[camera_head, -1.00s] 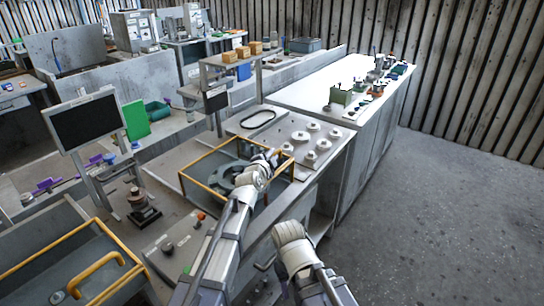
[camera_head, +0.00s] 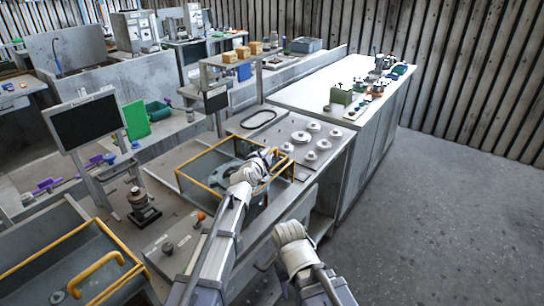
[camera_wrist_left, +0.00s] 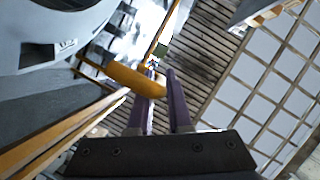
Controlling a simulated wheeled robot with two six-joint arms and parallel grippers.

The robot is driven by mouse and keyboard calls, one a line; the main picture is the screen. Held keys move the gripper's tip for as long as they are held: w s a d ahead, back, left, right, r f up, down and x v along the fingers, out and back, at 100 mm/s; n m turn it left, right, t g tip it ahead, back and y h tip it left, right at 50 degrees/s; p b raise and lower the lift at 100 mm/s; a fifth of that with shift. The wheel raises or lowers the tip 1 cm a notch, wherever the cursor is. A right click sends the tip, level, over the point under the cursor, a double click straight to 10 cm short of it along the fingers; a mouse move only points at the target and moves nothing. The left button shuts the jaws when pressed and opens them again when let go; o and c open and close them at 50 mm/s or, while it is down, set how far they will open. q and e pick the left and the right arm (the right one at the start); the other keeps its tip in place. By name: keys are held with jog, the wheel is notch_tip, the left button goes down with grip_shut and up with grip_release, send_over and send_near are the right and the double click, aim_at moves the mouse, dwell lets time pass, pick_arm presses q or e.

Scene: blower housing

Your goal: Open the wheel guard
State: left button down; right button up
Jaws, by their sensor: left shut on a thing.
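The wheel guard (camera_head: 207,184) is a clear box with a yellow frame, in the middle of the head view. A grey round housing (camera_head: 226,172) shows inside the frame; a large grey round part (camera_wrist_left: 50,30) fills the upper left of the left wrist view. My left gripper (camera_head: 272,155) is at the guard's far right side. In the left wrist view its purple fingers (camera_wrist_left: 160,80) are shut on the guard's orange handle (camera_wrist_left: 128,78). The fingertips are partly hidden by the handle. My right arm shows at the bottom, but its gripper is not visible.
Another yellow-framed bin with a yellow handle (camera_head: 95,272) stands at the lower left. White round parts (camera_head: 312,127) sit on the bench right of the guard. A monitor (camera_head: 85,120) stands at the left. The floor at the right is clear.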

pick_arm(q)
jog(key=w+a, duration=0.8)
jog(key=a, duration=0.3)
jog(key=w+a, duration=0.8)
jog(key=a, duration=0.3)
jog(key=c, duration=1)
grip_release()
jog(key=shift+a, duration=0.1)
jog(key=shift+o, duration=0.8)
jog(key=p+v, duration=0.1)
jog(key=v, duration=0.6)
jog(key=shift+s+p, duration=0.35)
jog(key=shift+s, duration=0.05)
jog(key=shift+r, duration=0.2)
